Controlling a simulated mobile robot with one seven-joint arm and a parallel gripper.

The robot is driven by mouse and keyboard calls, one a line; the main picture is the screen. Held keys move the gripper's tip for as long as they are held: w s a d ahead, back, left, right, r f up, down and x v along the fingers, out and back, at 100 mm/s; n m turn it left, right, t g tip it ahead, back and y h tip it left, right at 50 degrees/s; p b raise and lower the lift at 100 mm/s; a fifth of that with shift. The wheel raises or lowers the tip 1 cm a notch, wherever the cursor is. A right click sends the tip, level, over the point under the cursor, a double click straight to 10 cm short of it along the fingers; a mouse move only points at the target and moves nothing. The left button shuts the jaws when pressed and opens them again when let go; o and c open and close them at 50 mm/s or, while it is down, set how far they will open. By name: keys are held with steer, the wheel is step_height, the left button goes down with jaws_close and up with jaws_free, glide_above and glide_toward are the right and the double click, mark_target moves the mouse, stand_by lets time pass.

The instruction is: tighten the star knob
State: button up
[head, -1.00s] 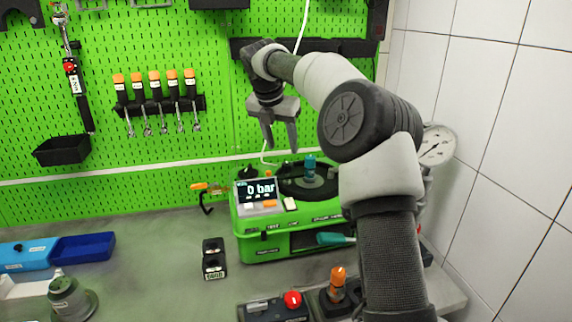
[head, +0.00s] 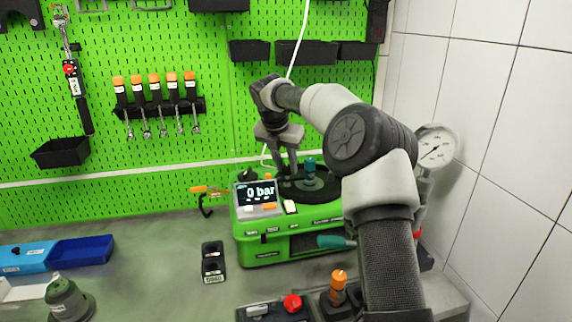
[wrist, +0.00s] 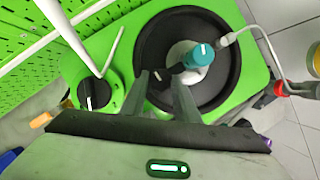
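My gripper (head: 286,168) is over the round black top of the green test bench (head: 290,247), beside a teal-capped fitting (head: 309,166). In the wrist view my gripper (wrist: 160,84) has its two grey fingers apart. A small dark part with a white mark (wrist: 158,74) shows between the fingertips; contact cannot be told. The teal cap (wrist: 199,55) is just beyond the right finger. A black knob with a white mark (wrist: 94,93) sits on the green housing, left of the fingers. It also shows as a black knob (head: 247,174) behind the display. I cannot tell which part is the star knob.
The display (head: 257,192) reads 0 bar. A pressure gauge (head: 436,146) stands right of my arm. A white hose (wrist: 66,25) runs near the gripper. A control box with a red button (head: 292,303) is in front.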

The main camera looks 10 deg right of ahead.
steer(key=shift+c, duration=1.4)
steer(key=shift+r, duration=0.1)
steer(key=shift+p, duration=0.5)
steer(key=p, duration=0.2)
steer(key=m+p, duration=0.1)
steer(key=shift+a+r+m+g+p, duration=0.1)
steer(key=shift+r+m+g+p, duration=0.2)
steer(key=shift+r+p, duration=0.05)
steer(key=m+h+p, duration=0.1)
steer(key=p, duration=0.1)
steer(key=shift+w+m+p, duration=0.1)
steer(key=shift+m+p, duration=0.2)
steer(key=shift+p, duration=0.1)
steer(key=m, duration=0.1)
steer(key=m+g+p, duration=0.1)
steer(key=shift+w+f+m, duration=0.1)
steer(key=shift+f+m, duration=0.2)
steer(key=shift+f, duration=0.1)
steer(key=shift+w+m+g+h, duration=0.1)
steer(key=shift+m+g+h, duration=0.4)
steer(key=shift+m, duration=0.8)
steer(key=shift+m+g, duration=0.3)
